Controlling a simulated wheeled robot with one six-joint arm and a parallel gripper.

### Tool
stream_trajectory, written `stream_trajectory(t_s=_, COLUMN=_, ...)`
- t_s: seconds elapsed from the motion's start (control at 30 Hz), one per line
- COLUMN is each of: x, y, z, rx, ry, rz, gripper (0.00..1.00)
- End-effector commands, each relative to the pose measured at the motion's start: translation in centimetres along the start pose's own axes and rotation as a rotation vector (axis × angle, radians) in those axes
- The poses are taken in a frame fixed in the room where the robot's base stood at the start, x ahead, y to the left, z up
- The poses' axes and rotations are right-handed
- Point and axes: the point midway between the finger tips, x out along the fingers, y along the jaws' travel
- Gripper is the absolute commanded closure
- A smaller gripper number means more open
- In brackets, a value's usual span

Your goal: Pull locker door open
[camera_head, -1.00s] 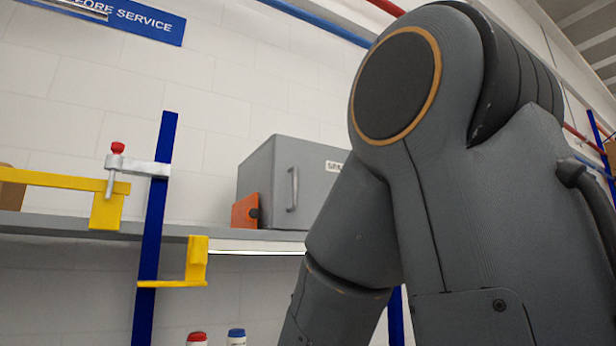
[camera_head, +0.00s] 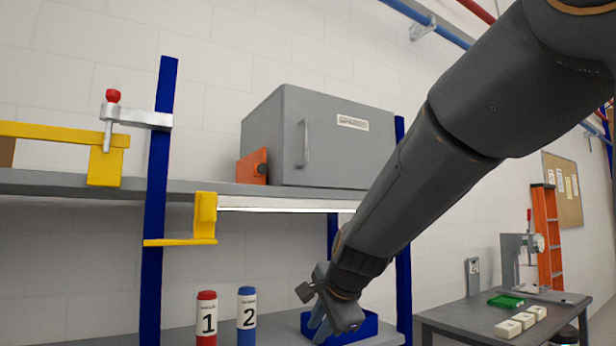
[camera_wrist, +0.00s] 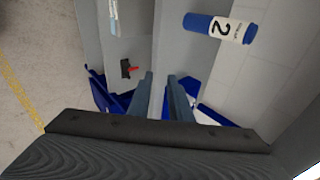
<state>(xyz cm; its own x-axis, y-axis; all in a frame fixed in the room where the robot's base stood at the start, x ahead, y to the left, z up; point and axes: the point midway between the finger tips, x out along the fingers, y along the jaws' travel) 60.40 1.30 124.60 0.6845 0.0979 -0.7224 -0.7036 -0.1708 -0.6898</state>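The grey locker (camera_head: 325,140) stands on the upper shelf in the head view. Its door is shut and faces front, with a vertical bar handle (camera_head: 306,145) near the left edge and a label at the upper right. My gripper (camera_head: 322,328) is well below the locker, by a blue bin on the lower shelf. In the wrist view, the two fingers (camera_wrist: 159,95) are apart with a gap between them, and nothing shows in the gap. The locker does not show clearly in the wrist view.
An orange block (camera_head: 253,167) touches the locker's left side. Bottles 1 (camera_head: 206,318) and 2 (camera_head: 247,315) stand left of the blue bin (camera_head: 366,326). A blue post (camera_head: 158,200) with yellow brackets rises at left. A side table (camera_head: 470,318) holds equipment at right.

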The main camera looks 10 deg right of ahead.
Motion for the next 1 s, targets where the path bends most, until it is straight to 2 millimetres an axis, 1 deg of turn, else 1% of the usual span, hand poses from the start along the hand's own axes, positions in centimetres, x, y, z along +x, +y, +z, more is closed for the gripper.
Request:
stream_trajectory(t_s=0.03, x=-2.0, y=-4.4, z=-0.7, rx=0.15, ry=0.003, rz=-0.086, gripper=0.82)
stream_trajectory(t_s=0.07, x=-3.2, y=-6.8, z=-1.0, rx=0.246, ry=-0.002, rz=-0.133, gripper=0.82)
stream_trajectory(t_s=0.1, x=-4.9, y=-9.9, z=-1.4, rx=0.373, ry=-0.016, rz=-0.197, gripper=0.82)
stream_trajectory(t_s=0.17, x=-7.9, y=-14.3, z=-1.9, rx=0.561, ry=-0.052, rz=-0.289, gripper=0.82)
stream_trajectory(t_s=0.2, x=-10.0, y=-17.1, z=-2.2, rx=0.684, ry=-0.086, rz=-0.347, gripper=0.82)
stream_trajectory(t_s=0.27, x=-13.5, y=-21.0, z=-2.6, rx=0.861, ry=-0.149, rz=-0.431, gripper=0.82)
stream_trajectory(t_s=0.3, x=-15.8, y=-23.4, z=-2.9, rx=0.97, ry=-0.198, rz=-0.48, gripper=0.82)
stream_trajectory(t_s=0.37, x=-19.2, y=-26.4, z=-3.1, rx=1.119, ry=-0.276, rz=-0.541, gripper=0.82)
stream_trajectory(t_s=0.4, x=-21.4, y=-28.1, z=-3.3, rx=1.205, ry=-0.329, rz=-0.575, gripper=0.82)
stream_trajectory(t_s=0.5, x=-26.0, y=-31.2, z=-3.5, rx=1.377, ry=-0.451, rz=-0.635, gripper=0.82)
stream_trajectory(t_s=0.53, x=-27.1, y=-31.9, z=-3.6, rx=1.415, ry=-0.481, rz=-0.647, gripper=0.82)
stream_trajectory(t_s=0.6, x=-29.0, y=-33.1, z=-3.6, rx=1.485, ry=-0.539, rz=-0.665, gripper=0.82)
stream_trajectory(t_s=0.67, x=-30.0, y=-33.7, z=-3.6, rx=1.523, ry=-0.572, rz=-0.673, gripper=0.82)
stream_trajectory(t_s=0.7, x=-30.4, y=-34.0, z=-3.6, rx=1.538, ry=-0.586, rz=-0.676, gripper=0.82)
stream_trajectory(t_s=0.77, x=-30.5, y=-34.4, z=-3.6, rx=1.552, ry=-0.597, rz=-0.677, gripper=0.82)
stream_trajectory(t_s=0.87, x=-29.8, y=-35.2, z=-3.7, rx=1.556, ry=-0.6, rz=-0.676, gripper=0.82)
stream_trajectory(t_s=1.0, x=-28.3, y=-36.8, z=-3.8, rx=1.555, ry=-0.598, rz=-0.675, gripper=0.82)
